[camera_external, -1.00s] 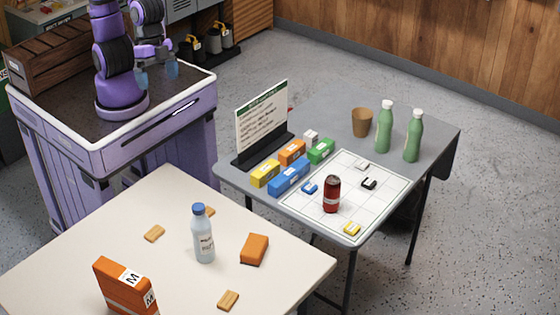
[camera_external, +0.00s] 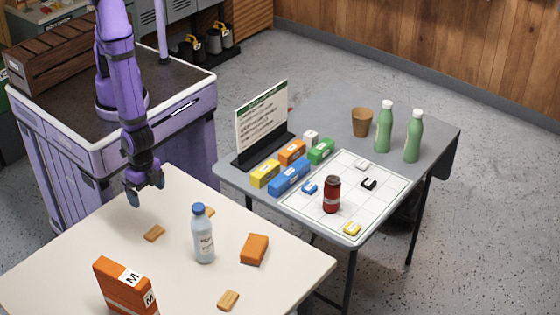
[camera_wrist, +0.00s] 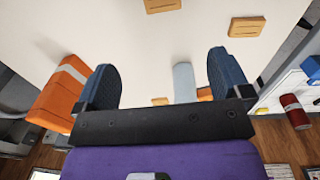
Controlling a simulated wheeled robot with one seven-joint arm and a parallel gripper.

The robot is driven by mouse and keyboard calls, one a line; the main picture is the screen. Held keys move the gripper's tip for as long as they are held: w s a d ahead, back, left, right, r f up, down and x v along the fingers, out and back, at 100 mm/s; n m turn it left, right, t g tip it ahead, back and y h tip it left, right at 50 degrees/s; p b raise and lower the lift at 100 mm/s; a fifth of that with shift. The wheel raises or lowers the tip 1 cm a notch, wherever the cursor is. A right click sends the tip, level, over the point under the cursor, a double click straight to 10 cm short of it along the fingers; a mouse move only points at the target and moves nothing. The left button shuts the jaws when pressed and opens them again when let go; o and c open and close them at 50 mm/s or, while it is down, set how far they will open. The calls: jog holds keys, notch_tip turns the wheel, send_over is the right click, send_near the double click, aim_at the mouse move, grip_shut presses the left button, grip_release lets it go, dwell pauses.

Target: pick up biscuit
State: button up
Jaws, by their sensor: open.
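Three tan rectangular biscuits lie flat on the cream table: a left one (camera_external: 154,233), one partly hidden behind the bottle (camera_external: 209,212), and one near the front edge (camera_external: 228,300). My gripper (camera_external: 147,192) hangs fingers-down over the table's back-left edge, above and behind the left biscuit, apart from it. In the wrist view my gripper (camera_wrist: 163,80) is open with nothing between its blue fingers. That view shows biscuits at the top middle (camera_wrist: 162,5), at the upper right (camera_wrist: 246,27) and, partly hidden, low between the fingers (camera_wrist: 160,101).
On the cream table (camera_external: 80,240) stand a clear blue-capped bottle (camera_external: 203,235), an orange block (camera_external: 254,249) and a tall orange box (camera_external: 125,288) marked M. The grey table (camera_external: 420,130) to the right holds small boxes, a red jar, green bottles and a brown cup.

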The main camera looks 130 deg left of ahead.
notch_tip(320, 180, down, 5)
jog(key=s, duration=0.1)
send_over(153, 231)
jog(key=shift+y, duration=0.3)
jog(key=shift+s+d+f, duration=0.1)
jog(key=shift+f, duration=1.25)
jog(key=shift+s+d+f, duration=0.1)
jog(key=shift+f, duration=1.25)
jog(key=shift+w+a+f, duration=0.1)
jog(key=shift+f, duration=1.15)
jog(key=shift+w+a+f, duration=0.1)
jog(key=shift+f, duration=1.15)
jog(key=c, duration=1)
notch_tip(153, 231, up, 10)
